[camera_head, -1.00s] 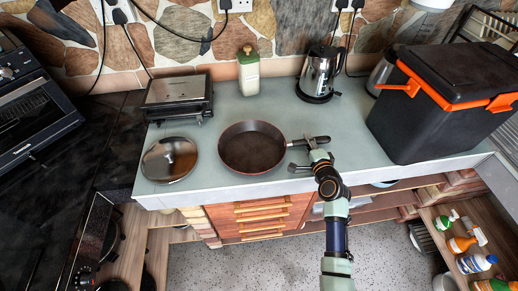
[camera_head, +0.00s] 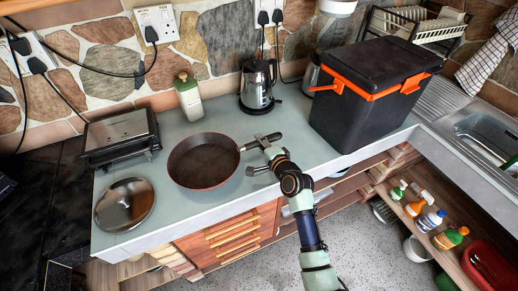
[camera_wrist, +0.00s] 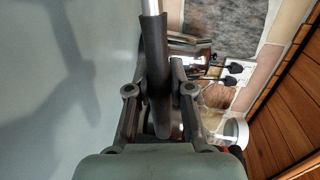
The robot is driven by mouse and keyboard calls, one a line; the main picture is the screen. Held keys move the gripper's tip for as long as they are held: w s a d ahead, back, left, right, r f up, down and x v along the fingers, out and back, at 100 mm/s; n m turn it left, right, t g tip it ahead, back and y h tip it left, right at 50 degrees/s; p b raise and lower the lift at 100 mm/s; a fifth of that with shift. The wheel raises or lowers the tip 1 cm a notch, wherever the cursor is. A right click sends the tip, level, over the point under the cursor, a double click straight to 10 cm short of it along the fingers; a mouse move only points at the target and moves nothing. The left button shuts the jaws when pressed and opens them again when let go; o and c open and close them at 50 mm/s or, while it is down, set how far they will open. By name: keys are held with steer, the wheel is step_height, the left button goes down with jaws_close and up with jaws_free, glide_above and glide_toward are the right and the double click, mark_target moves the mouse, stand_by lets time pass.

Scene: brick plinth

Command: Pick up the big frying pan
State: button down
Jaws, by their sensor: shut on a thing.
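The big frying pan (camera_head: 203,161) is a dark round pan with a reddish-brown rim, left of the middle of the counter in the head view. Its handle (camera_head: 250,145) points right, toward my gripper (camera_head: 267,149). My gripper is shut on the handle. In the wrist view the dark handle (camera_wrist: 157,75) runs between the two fingers, and the pan's bowl is out of view. The head view does not clearly show whether the pan touches the counter.
A steel lid (camera_head: 124,205) lies left of the pan on the counter (camera_head: 226,117). A grill press (camera_head: 121,138), a green-capped bottle (camera_head: 189,97) and a kettle (camera_head: 258,85) stand behind. A black cooler box (camera_head: 365,100) with orange trim stands to the right.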

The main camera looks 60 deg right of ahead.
step_height(320, 180, up, 14)
steer(key=p, duration=0.1)
stand_by(0.4)
